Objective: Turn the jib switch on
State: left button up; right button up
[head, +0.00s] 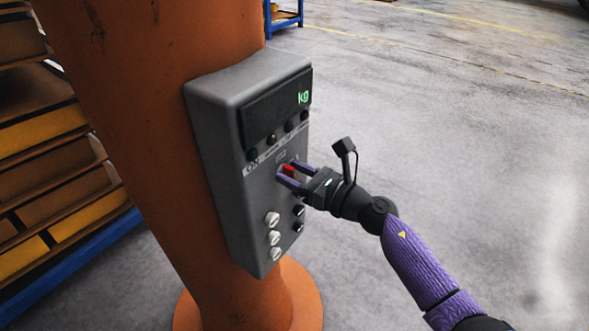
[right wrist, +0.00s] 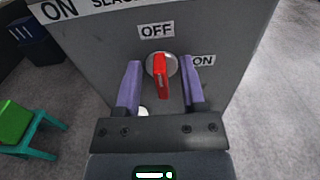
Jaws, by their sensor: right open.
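The jib switch is a red handle on a round grey base (right wrist: 161,72), on the front of a grey control box (head: 215,130). In the right wrist view an OFF label (right wrist: 156,30) is above it and an ON label (right wrist: 203,61) is to its right. The handle lies roughly upright, in line with OFF. My right gripper (head: 287,170) is open, with one purple finger on each side of the handle; small gaps show in the right wrist view. In the head view the fingers partly hide the red switch (head: 288,170). My left gripper is not in view.
The box is mounted on an orange column (head: 130,100). Its front also has a display (head: 275,110), several white knobs (head: 272,219) and dark buttons (head: 299,210) below the switch. A shelf with yellow bins (head: 60,165) stands at the left. The floor at the right is clear.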

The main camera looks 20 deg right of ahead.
jog(key=shift+w, duration=0.1)
jog(key=shift+c, duration=0.3)
grip_shut()
jog(key=shift+m, duration=0.3)
jog(key=m, duration=0.3)
jog(key=shift+w+d+m+p, duration=0.1)
jog(key=shift+d+m+p, duration=0.05)
jog(key=shift+m+p, duration=0.25)
jog(key=shift+w+d+f+m+p, duration=0.15)
jog(key=shift+m+p, duration=0.3)
jog(key=shift+m, duration=1.8)
jog(key=shift+f+m+p, duration=0.15)
jog(key=shift+m+p, duration=0.3)
jog(key=shift+m, duration=1.75)
jog(key=shift+w+d+f+m+p, duration=0.15)
jog(key=shift+m+p, duration=0.3)
jog(key=shift+m, duration=1.8)
jog(key=shift+s, duration=0.1)
